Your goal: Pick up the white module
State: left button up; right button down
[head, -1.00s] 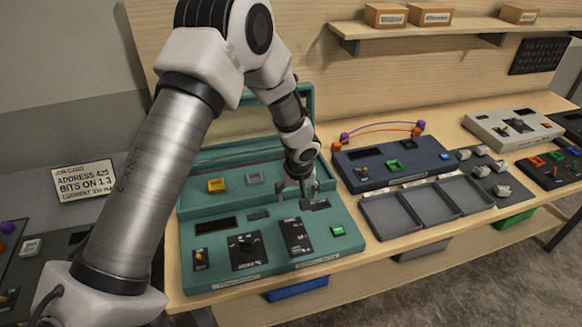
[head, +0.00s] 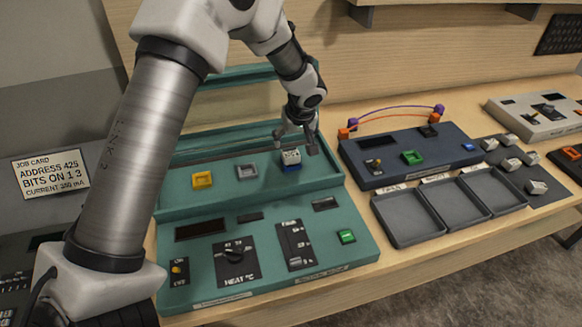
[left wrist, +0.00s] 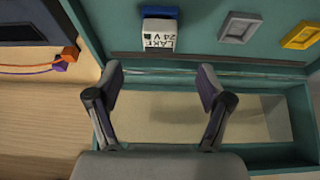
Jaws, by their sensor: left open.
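The white module (head: 291,157), a small block with dark print on its face, sits at a blue socket (head: 292,168) on the sloped upper panel of the teal console (head: 215,263). In the left wrist view the module (left wrist: 159,38) shows top centre, with dark lettering and a blue part beyond it. My left gripper (head: 297,140) is open just above and behind the module in the head view. In the left wrist view its two fingers (left wrist: 160,80) are spread wide, with nothing between them; the module lies beyond the fingertips. My right gripper is not in view.
A yellow socket (head: 202,180) and a grey socket (head: 246,172) lie left of the module. To the right stand a dark blue console (head: 385,181) with cables, grey trays (head: 407,218) and several loose white blocks. A job card (head: 50,173) stands at left.

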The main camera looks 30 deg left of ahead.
aim_at(291, 153)
pick_arm(q)
jog(key=x, duration=0.2)
jog(key=p+x, duration=0.1)
jog(key=x, duration=0.1)
jog(key=shift+w+a+f, duration=0.1)
jog(key=shift+w+a, duration=0.05)
jog(key=shift+w, duration=0.25)
jog(key=shift+a+f+p, duration=0.1)
jog(key=shift+f+p, duration=0.25)
jog(key=shift+p, duration=0.05)
jog(key=shift+a+f+p, duration=0.2)
jog(key=shift+f+p, duration=0.9)
jog(key=shift+x, duration=1.1)
jog(key=shift+w+f, duration=0.15)
jog(key=c, duration=1.3)
jog(key=shift+o, duration=0.2)
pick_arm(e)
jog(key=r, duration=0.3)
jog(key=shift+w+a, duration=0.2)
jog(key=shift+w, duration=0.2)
